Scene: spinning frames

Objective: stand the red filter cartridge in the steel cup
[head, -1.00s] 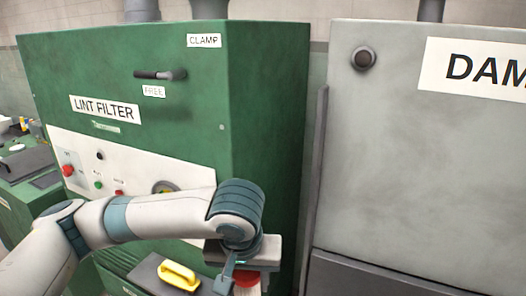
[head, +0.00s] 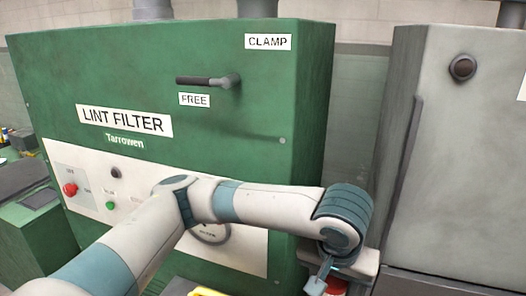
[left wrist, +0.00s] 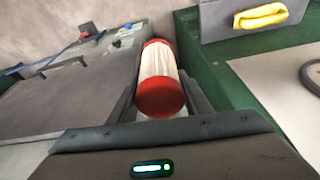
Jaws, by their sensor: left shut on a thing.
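The red filter cartridge (left wrist: 160,80) has red end caps and a white pleated body. In the left wrist view it lies between the two fingers of my left gripper (left wrist: 158,92), which is shut on it. In the head view my left gripper (head: 325,281) is low at the right, in front of the gap between the green machine and the grey cabinet. Only a red bit of the cartridge (head: 336,287) shows under it. I see no steel cup in either view. My right gripper is out of view.
The green lint filter machine (head: 235,120) fills the middle, with a lever by its FREE label. A grey cabinet (head: 450,160) stands at the right. A dark grey surface (left wrist: 70,105) lies left of the cartridge.

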